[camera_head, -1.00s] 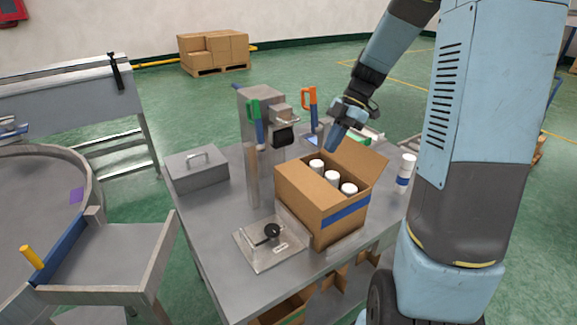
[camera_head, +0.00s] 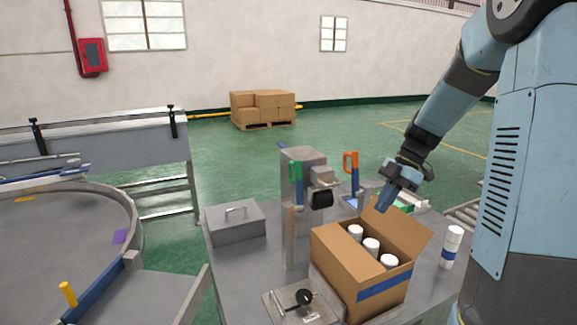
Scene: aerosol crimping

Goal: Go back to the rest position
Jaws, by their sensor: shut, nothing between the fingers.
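My gripper (camera_head: 386,203) is shut and empty, pointing down just above the back flap of an open cardboard box. The cardboard box (camera_head: 340,268) stands on the grey metal table and has a blue stripe on its side. Several white-capped cans (camera_head: 371,245) stand inside it. Another white can with a blue band (camera_head: 451,247) stands on the table to the right of the box. My arm reaches in from the upper right.
A grey lidded case (camera_head: 235,225) sits at the table's left. A clear plate with a black knob (camera_head: 303,297) lies in front. A round turntable (camera_head: 60,235) is at left.

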